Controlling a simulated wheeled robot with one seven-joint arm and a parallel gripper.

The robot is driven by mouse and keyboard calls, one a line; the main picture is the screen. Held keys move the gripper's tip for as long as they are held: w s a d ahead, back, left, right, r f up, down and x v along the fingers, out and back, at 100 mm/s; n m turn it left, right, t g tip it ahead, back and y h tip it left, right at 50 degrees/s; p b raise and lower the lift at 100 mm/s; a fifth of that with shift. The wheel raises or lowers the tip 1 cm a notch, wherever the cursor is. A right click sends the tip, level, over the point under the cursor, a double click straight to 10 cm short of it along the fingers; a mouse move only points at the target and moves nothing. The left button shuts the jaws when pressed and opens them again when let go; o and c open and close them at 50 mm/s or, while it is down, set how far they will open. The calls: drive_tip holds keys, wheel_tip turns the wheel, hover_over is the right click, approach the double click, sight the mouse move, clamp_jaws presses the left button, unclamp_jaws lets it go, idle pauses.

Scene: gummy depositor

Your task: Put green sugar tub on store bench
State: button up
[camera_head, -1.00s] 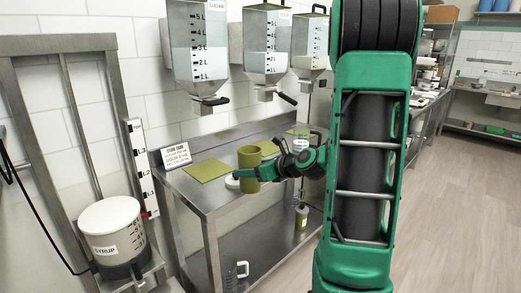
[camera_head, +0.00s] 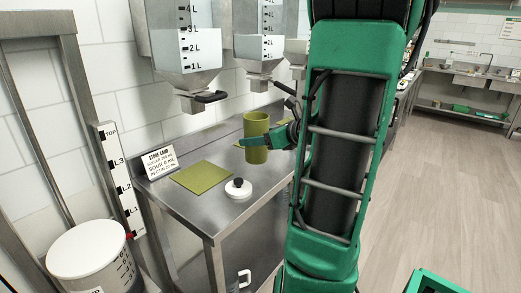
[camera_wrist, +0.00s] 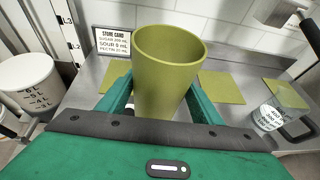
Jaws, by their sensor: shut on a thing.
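The green sugar tub (camera_head: 257,125) is upright and open-topped. My gripper (camera_head: 258,141) is shut on the tub and holds it over the steel store bench (camera_head: 192,199). In the wrist view the tub (camera_wrist: 165,75) stands between my two green fingers (camera_wrist: 165,97), and its inside looks empty. Whether its base touches the bench is hard to tell. A flat green mat (camera_head: 202,177) lies bare on the bench to the left of the tub. The store card (camera_head: 160,162) stands at the back left of the bench.
A white lid with a black knob (camera_head: 238,188) sits near the bench's front edge. Hoppers (camera_head: 186,50) hang above the bench. The wrist view shows a clear measuring jug (camera_wrist: 280,108) at right. A syrup tank (camera_head: 88,255) stands left.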

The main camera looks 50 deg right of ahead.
drive_tip(key=shift+w+d+f, duration=1.05)
drive_tip(key=shift+d+f, duration=0.55)
drive_tip(key=shift+f, duration=0.2)
drive_tip(key=shift+w+d+f, duration=1.1)
drive_tip(key=shift+d+f, duration=0.5)
drive_tip(key=shift+f, duration=0.15)
drive_tip(key=shift+w+d+f, duration=1.05)
drive_tip(key=shift+d+f, duration=0.55)
drive_tip(key=shift+f, duration=0.2)
drive_tip(key=shift+f, duration=0.1)
drive_tip(key=o, duration=1.5)
